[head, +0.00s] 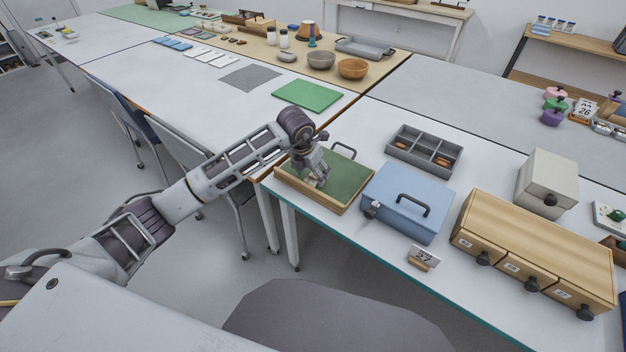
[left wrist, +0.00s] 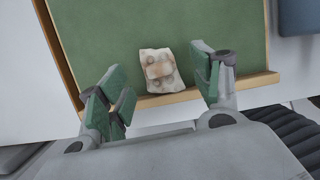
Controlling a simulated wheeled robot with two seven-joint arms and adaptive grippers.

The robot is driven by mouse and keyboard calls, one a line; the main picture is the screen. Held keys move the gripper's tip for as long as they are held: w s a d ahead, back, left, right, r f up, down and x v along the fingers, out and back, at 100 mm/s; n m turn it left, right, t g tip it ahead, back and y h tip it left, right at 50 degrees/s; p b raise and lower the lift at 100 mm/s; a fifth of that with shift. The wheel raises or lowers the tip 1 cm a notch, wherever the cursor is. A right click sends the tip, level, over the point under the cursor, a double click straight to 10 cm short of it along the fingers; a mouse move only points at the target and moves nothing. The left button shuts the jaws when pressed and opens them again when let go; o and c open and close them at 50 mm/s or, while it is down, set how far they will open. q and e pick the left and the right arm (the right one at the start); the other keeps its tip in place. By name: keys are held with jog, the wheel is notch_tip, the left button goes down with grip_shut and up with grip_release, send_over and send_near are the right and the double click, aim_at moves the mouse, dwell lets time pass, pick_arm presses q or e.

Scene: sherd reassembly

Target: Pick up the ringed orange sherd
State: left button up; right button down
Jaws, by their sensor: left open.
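In the left wrist view a sherd (left wrist: 160,70), pale cream with orange-brown rounded marks, lies on a green board with a wooden rim (left wrist: 262,35), close to its near rim. Whether the marks form a ring is hard to tell. My left gripper (head: 319,178) is low over this board, which also shows in the head view (head: 347,178). Its jaws are open, with green-padded fingers to either side of the sherd and apart from it. In the head view the gripper largely hides the sherd. My right gripper is in neither view.
A blue box with a handle (head: 405,200) stands right of the board. A grey divided tray (head: 424,150) with small orange pieces lies behind it. The table's front edge is close to the board.

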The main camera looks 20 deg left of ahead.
aim_at(312, 176)
pick_arm(q)
jog(key=shift+x, duration=0.75)
jog(key=shift+f, duration=0.15)
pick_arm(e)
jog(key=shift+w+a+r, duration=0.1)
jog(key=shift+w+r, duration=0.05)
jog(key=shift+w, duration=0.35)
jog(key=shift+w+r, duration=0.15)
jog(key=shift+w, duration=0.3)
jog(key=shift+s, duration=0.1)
